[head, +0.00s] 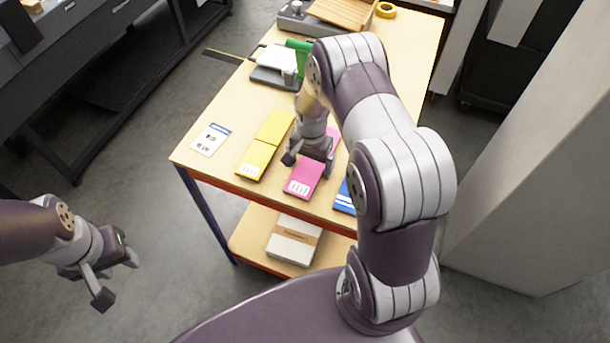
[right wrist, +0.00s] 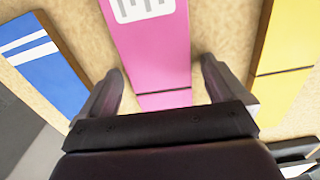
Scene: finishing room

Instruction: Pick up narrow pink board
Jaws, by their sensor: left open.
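The pink board (head: 304,181) lies flat near the table's front edge, with a white printed label at its near end and a dark line across it. It also shows in the right wrist view (right wrist: 152,55). My right gripper (head: 309,168) is over the board and hides its middle. In the right wrist view its two fingers (right wrist: 162,85) are apart, one on each side of the pink board, with a gap visible beside it. I cannot tell how high they are above the table. My left gripper (head: 118,279) is open and empty, over the floor left of the table.
A yellow board (head: 255,159) lies left of the pink one, and a blue board (head: 344,198) with white stripes lies right. A white card (head: 211,139) lies at the left corner. A lower shelf (head: 250,241) holds a box (head: 294,241). Tools stand further back.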

